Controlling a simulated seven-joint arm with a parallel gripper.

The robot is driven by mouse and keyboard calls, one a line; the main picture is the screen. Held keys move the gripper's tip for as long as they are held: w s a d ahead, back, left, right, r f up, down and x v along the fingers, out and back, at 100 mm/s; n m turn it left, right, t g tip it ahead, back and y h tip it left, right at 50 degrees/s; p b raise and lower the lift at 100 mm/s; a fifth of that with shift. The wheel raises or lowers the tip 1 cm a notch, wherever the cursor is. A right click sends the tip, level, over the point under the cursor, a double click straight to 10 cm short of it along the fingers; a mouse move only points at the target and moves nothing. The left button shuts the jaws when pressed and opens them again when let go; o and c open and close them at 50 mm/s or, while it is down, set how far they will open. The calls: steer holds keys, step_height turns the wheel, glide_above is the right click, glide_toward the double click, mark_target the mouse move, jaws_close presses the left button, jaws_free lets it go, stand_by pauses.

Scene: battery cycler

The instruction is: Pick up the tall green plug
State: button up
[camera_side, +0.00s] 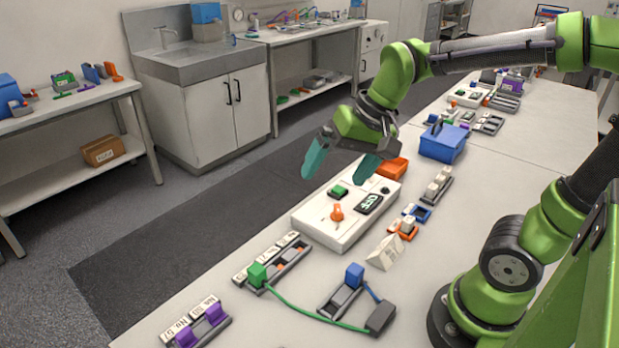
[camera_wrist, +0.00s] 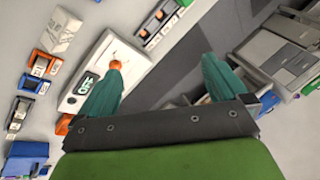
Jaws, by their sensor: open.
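The tall green plug (camera_side: 257,274) stands upright at the near end of a grey rack (camera_side: 290,257) with orange parts and white labels. A green cable runs from it along the table to a dark grey block (camera_side: 380,318). My gripper (camera_side: 335,177) is open and empty, its teal fingers spread well above and beyond the plug, near the far end of the white cycler box (camera_side: 318,232). In the wrist view, my open fingers (camera_wrist: 162,62) show with the cycler box (camera_wrist: 135,62) behind them. I cannot make out the green plug in that view.
A blue plug (camera_side: 354,274) stands in a grey holder right of the green plug. A purple holder (camera_side: 200,327) lies at the near left. The box carries an orange knob (camera_side: 337,212) and an OFF display (camera_side: 369,204). A blue bin (camera_side: 443,143) stands farther back.

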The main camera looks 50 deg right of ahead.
steer(key=s, duration=0.1)
steer(key=s+n+t, duration=0.1)
steer(key=s, duration=0.1)
steer(key=s+n+t, duration=0.1)
steer(key=s, duration=0.1)
steer(key=shift+s+d+r, duration=0.1)
steer(key=shift+d+r, duration=0.1)
steer(key=shift+d, duration=0.1)
steer(key=shift+s+r+t, duration=0.2)
steer(key=shift+s+t, duration=0.05)
steer(key=shift+t, duration=0.05)
steer(key=shift+c, duration=0.3)
steer(key=shift+r, duration=0.2)
steer(key=shift+c, duration=1.1)
steer(key=shift+r, duration=0.1)
steer(key=c, duration=0.4)
steer(key=shift+c, duration=0.2)
